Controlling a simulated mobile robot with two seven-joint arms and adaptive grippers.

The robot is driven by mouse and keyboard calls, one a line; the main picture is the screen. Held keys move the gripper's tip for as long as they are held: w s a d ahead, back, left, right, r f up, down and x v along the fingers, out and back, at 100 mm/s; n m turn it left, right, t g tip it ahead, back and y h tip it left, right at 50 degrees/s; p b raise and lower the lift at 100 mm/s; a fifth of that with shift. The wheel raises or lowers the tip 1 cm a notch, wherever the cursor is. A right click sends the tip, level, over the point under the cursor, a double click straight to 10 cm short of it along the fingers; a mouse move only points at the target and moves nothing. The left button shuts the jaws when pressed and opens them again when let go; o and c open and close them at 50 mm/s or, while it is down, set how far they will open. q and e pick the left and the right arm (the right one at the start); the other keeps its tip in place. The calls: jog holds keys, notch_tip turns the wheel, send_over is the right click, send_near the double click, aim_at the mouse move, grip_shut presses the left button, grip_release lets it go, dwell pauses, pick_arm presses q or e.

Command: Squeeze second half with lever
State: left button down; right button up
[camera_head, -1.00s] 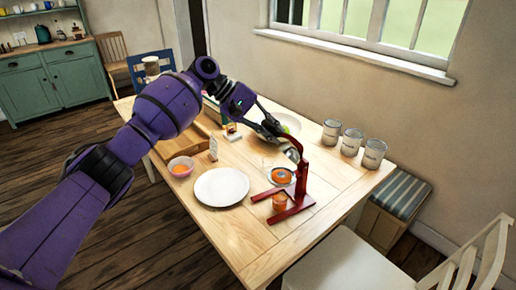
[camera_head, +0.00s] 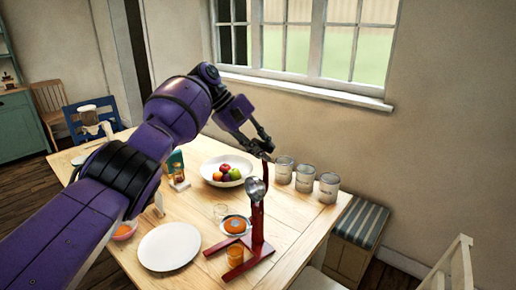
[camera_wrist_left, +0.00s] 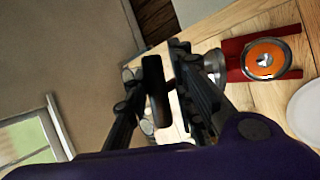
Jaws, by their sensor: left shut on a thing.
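The red juice press (camera_head: 258,228) stands on the table, with a silver pressing cup (camera_head: 256,188) hanging from its upper part. An orange half (camera_head: 235,226) sits in the round holder below the cup; it also shows as an orange ring in the left wrist view (camera_wrist_left: 262,60). A glass with orange juice (camera_head: 236,256) stands low at the press base. My left gripper (camera_head: 262,148) is at the top of the press, above the cup, shut on the lever; the grasped part is mostly hidden by the fingers. My right gripper is not in view.
A fruit bowl (camera_head: 240,172) stands behind. Several grey cans (camera_head: 305,179) stand at right near the wall. A clear glass (camera_head: 220,211) is close to the press.

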pick_arm(q)
jog(key=shift+w+d+f, duration=0.3)
jog(key=shift+w+d, duration=0.05)
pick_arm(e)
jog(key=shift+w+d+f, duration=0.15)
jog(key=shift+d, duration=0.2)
pick_arm(q)
jog(key=shift+s+a, duration=0.1)
jog(key=c, duration=1.7)
grip_release()
jog(key=shift+o, duration=0.2)
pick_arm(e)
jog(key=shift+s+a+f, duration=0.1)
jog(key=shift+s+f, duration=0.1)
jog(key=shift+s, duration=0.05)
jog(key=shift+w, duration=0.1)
pick_arm(q)
jog(key=shift+r, duration=0.25)
jog(key=v, duration=0.7)
jog(key=shift+w, duration=0.2)
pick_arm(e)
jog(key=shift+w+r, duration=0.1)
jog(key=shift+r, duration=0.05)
